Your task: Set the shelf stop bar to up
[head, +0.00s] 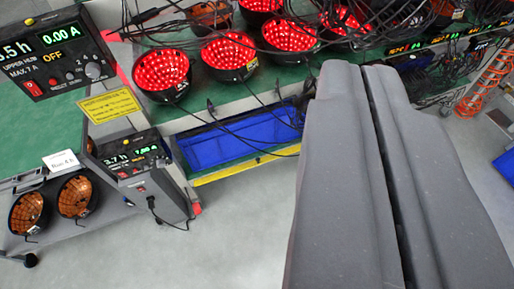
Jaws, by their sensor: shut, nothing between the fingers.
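My gripper (362,72) fills the right side of the head view, its two long grey fingers side by side with only a thin gap and nothing between them. A yellow bar (236,170) runs along the front lower edge of a blue panel (225,146) beneath the rack shelf, left of my fingers. It may be the shelf stop bar, but I cannot tell for sure. Its right end is hidden behind my fingers. The fingertips appear over the shelf edge; contact is not visible.
Several red-lit lamps (228,52) and loose black cables lie on the green shelf (205,106). A control unit (60,42) hangs at upper left, another (140,165) stands lower. Unlit lamps (76,196) are at left. Grey floor (235,235) is clear below.

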